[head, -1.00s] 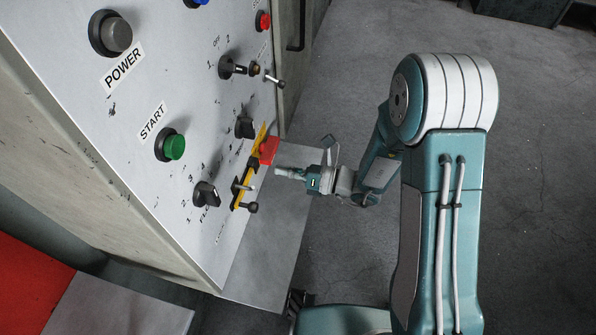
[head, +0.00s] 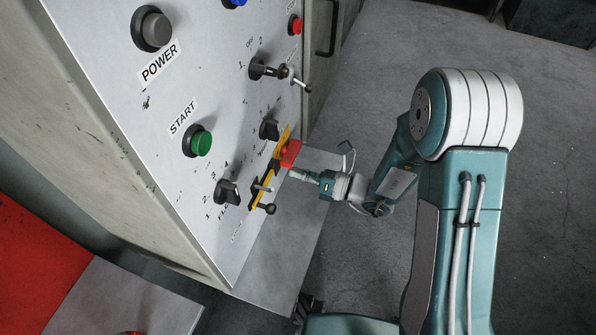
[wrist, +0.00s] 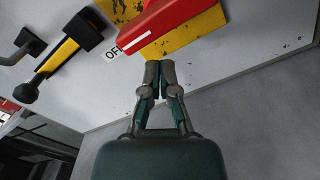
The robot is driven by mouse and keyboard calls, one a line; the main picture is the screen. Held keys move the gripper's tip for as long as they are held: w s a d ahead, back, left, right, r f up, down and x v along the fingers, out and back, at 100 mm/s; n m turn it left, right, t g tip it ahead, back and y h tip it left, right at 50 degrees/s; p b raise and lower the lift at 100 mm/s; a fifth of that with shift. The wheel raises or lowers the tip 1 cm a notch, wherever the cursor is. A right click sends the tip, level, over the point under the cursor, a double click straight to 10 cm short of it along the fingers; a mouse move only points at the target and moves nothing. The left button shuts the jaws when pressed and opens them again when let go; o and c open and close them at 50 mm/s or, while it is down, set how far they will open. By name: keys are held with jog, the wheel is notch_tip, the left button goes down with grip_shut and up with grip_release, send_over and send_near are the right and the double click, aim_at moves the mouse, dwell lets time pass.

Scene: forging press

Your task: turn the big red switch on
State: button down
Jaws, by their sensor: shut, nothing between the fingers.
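The big red switch (head: 290,153) is mounted on a yellow plate (head: 276,164) at the right edge of the grey control panel. In the wrist view the red switch (wrist: 165,22) shows at the top, over its yellow plate (wrist: 188,40), with a partly hidden "OF" label (wrist: 111,55) beside it. My gripper (head: 298,173) is shut and empty, close beside the switch on its lower right side. In the wrist view its fingertips (wrist: 160,68) are together just below the red handle, near the plate's edge. I cannot tell whether they touch it.
The panel (head: 150,110) also carries a green START button (head: 198,144), a grey POWER button (head: 153,31), black knobs (head: 227,191) and a lever with a black ball end (head: 267,208) close below the switch. Open floor (head: 400,60) lies to the right.

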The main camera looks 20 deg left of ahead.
aim_at(292, 153)
jog(key=shift+s+r, duration=0.1)
jog(key=shift+r, duration=0.95)
dwell(2.5)
jog(key=shift+w+r, duration=0.2)
jog(key=shift+r, duration=0.35)
dwell(2.2)
